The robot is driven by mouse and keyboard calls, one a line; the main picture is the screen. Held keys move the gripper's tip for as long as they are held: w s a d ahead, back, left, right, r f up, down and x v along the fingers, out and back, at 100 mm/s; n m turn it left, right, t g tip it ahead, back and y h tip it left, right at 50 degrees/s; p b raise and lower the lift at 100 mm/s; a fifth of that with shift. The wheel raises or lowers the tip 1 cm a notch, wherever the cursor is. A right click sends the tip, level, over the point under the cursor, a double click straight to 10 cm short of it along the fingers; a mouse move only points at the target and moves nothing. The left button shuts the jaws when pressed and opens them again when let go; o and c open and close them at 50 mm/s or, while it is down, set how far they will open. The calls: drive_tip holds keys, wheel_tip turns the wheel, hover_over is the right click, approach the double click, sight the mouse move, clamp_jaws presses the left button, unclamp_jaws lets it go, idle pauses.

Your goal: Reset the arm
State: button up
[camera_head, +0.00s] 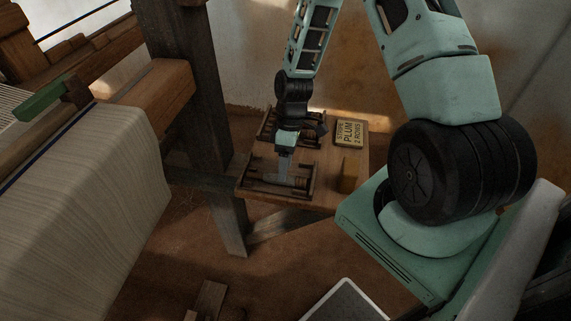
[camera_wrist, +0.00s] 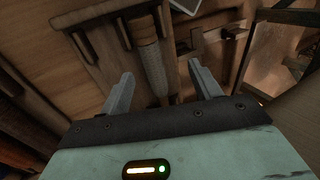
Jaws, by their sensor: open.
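My gripper (camera_head: 284,172) hangs at the end of my arm, pointing down over a small wooden table (camera_head: 331,198). In the wrist view its two grey fingers (camera_wrist: 162,92) stand apart with nothing between them. A wooden rack (camera_head: 268,186) lies on the near part of the table, below and around the fingertips in the head view. In the wrist view a cylindrical, ribbed spool-like piece (camera_wrist: 153,68) lies in a wooden frame beyond the fingers. I cannot tell whether the fingertips touch the rack.
A second rack (camera_head: 268,126) sits behind my gripper, partly hidden. A card (camera_head: 349,133) reading "STRIPE PLUM 2 ROWS" and a small brown block (camera_head: 348,178) are on the table's right. The loom's dark post (camera_head: 207,120) and cloth (camera_head: 95,200) stand at left.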

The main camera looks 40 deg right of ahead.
wheel_tip(320, 180, up, 6)
drive_tip(key=p, duration=0.4)
drive_tip(key=shift+r+p, duration=0.2)
drive_tip(key=shift+p, duration=0.2)
drive_tip(key=s+a+r+h, duration=0.1)
drive_tip(key=s+a+r, duration=0.2)
drive_tip(key=a+r, duration=0.3)
drive_tip(key=s+a+r+t+h, duration=0.1)
drive_tip(key=s+a+r, duration=0.1)
drive_tip(key=a+r, duration=0.4)
drive_tip(key=s+a+r+h, duration=0.1)
drive_tip(key=s+a+r, duration=0.2)
drive_tip(key=a+r, duration=0.25)
drive_tip(key=s+a+r+t, duration=0.1)
drive_tip(key=s+a+r, duration=0.2)
drive_tip(key=s+r, duration=0.3)
drive_tip(key=shift+s+t, duration=0.3)
drive_tip(key=shift+s, duration=0.85)
drive_tip(key=shift+a+f, duration=0.1)
